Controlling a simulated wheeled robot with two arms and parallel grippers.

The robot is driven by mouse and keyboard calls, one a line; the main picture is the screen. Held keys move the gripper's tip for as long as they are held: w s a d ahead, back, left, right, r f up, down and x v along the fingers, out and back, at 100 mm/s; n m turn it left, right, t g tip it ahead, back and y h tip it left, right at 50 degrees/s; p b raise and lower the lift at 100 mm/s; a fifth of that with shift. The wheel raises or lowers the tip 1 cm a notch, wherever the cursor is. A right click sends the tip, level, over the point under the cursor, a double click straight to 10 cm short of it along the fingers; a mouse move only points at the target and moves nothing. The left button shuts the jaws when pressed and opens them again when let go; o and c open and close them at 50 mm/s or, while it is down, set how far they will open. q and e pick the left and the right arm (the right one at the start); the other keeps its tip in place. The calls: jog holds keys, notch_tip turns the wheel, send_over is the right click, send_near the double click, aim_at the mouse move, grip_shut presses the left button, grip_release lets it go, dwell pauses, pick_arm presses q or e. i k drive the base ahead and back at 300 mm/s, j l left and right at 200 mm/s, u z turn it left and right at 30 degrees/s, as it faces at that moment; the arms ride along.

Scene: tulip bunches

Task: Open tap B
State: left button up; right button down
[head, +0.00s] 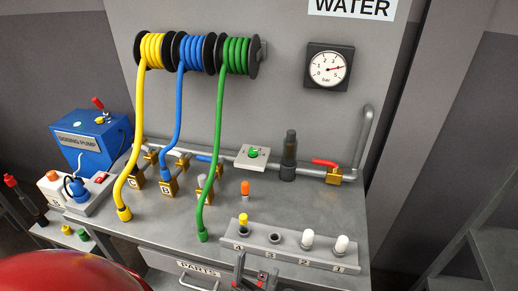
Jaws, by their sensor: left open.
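Tap B is a brass block (168,188) marked B on the bench pipework. The lower end of the blue hose (180,120) reaches down to it. Its handle position is hard to make out at this size. Brass tap C (134,183) stands to its left, and another brass tap (205,195) stands to its right, partly behind the green hose. My left gripper (254,279) is at the bottom edge, in front of the numbered rack, open, with no object visible between its fingers. It is well below and right of tap B. My right gripper is not in view.
The yellow hose (130,130) and green hose (213,130) hang close either side of tap B. A red-levered brass valve (334,176) and gauge (329,68) are right. The rack (290,251) holds several plugs. A blue dosing pump (90,140) is left.

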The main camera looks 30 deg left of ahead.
aim_at(172, 153)
jog(key=k+j+u, duration=0.1)
jog(key=u, duration=1.35)
jog(key=i+j+u, duration=0.15)
jog(key=i+j, duration=0.6)
jog(key=j, duration=0.1)
